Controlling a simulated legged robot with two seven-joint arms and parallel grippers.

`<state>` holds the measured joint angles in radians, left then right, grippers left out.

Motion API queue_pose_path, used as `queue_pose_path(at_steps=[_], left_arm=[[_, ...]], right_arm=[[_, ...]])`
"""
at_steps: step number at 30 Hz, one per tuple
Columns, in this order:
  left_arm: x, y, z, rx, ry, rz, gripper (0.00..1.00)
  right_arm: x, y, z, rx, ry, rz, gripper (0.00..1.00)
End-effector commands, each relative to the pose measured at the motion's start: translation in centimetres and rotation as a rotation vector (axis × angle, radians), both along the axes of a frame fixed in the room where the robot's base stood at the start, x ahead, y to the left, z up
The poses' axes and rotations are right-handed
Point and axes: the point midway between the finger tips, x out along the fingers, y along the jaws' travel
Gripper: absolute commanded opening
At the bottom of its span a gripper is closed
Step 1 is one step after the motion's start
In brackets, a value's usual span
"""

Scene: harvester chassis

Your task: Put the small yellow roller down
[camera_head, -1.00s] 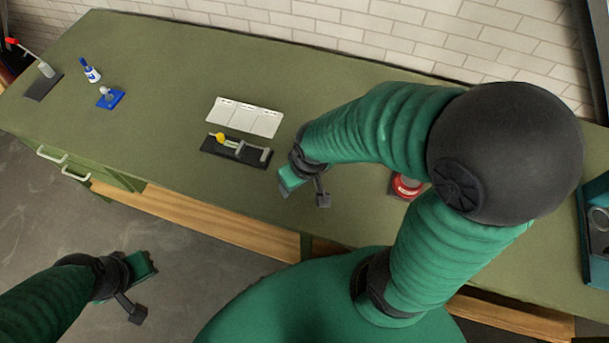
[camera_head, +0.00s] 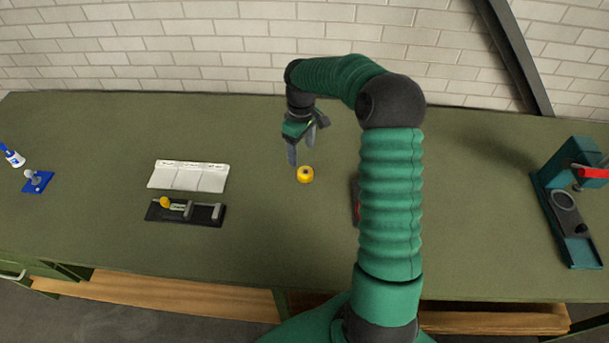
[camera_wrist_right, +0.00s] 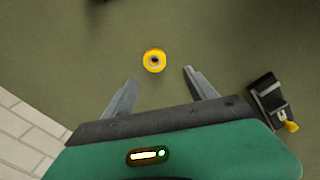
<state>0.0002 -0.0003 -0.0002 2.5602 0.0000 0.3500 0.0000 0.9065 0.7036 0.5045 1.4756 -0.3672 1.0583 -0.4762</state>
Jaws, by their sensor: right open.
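The small yellow roller (camera_head: 305,174) sits on the green bench top, to the right of the white panel. It looks like a short ring with a centre hole, and it also shows in the right wrist view (camera_wrist_right: 154,61). My right gripper (camera_head: 301,155) is open above the bench, close to the roller. In the right wrist view, its two grey fingers (camera_wrist_right: 160,76) are spread apart with nothing between them, and the roller lies just beyond the tips. My left gripper is out of view.
A black fixture with a yellow knob (camera_head: 201,214) lies in front of a white three-part panel (camera_head: 188,176). A blue-based item (camera_head: 38,182) stands far left. A teal machine (camera_head: 568,210) with a red handle stands right. A red object is partly hidden behind my arm.

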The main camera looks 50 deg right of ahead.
Motion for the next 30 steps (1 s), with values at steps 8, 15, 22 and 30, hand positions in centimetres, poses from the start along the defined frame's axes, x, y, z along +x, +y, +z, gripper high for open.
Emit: queue_pose_path(at_steps=[8,15,22,30], left_arm=[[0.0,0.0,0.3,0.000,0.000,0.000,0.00],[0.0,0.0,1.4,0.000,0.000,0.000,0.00],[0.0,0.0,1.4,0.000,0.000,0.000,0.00],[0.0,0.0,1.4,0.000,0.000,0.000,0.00]], right_arm=[[-0.2,-0.3,-5.2,0.001,-0.001,-0.003,0.66],[-0.5,-0.7,-8.8,0.003,0.000,-0.002,0.66],[-0.4,-0.7,-10.6,-0.003,-0.001,-0.001,0.66],[-0.4,-0.8,-10.6,-0.001,-0.002,-0.003,0.45]])
